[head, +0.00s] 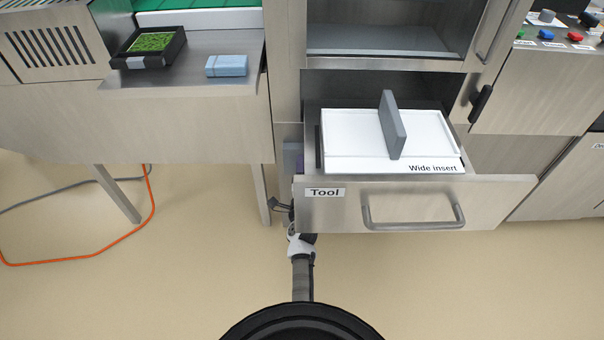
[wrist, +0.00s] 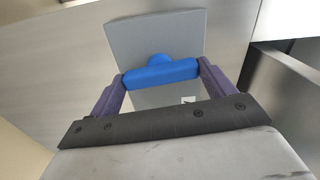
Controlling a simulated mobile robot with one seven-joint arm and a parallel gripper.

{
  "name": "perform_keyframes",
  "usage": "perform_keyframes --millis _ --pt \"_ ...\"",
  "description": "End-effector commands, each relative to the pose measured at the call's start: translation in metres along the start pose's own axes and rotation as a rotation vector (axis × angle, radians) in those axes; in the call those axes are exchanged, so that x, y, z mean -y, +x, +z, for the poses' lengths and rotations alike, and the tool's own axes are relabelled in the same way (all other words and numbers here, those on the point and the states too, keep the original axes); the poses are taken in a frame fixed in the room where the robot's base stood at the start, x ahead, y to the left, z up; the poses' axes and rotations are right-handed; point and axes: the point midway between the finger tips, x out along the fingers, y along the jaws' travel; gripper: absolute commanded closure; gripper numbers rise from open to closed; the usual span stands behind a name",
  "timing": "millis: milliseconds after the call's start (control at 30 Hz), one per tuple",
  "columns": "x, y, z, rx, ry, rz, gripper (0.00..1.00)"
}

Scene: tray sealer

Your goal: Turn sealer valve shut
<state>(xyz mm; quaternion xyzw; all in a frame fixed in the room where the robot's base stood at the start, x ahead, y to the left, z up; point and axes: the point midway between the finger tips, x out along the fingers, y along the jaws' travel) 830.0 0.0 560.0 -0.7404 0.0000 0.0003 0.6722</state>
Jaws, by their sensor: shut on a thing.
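The blue valve handle (wrist: 150,76) shows in the wrist view as a bar lying roughly across the picture, with a round blue hub behind it. It stands in front of a grey box-like housing (wrist: 150,32). My gripper (wrist: 160,73) has one purple finger at each end of the bar and is shut on it. In the head view my arm reaches in low, beside the left end of the open drawer. The valve is hidden there, and my fingers cannot be made out clearly.
The open drawer labelled "Tool" (head: 330,212) juts out just right of my arm. It holds a white "Wide insert" (head: 350,150) with an upright grey plate (head: 392,125). A table leg (head: 260,195) stands close left. An orange cable (head: 100,252) lies on the floor.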

Motion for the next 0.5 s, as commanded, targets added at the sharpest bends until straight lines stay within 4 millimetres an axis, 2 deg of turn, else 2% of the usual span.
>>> perform_keyframes --millis 500 --pt "0.0031 0.0016 -0.0008 -0.001 0.114 -0.006 0.41"
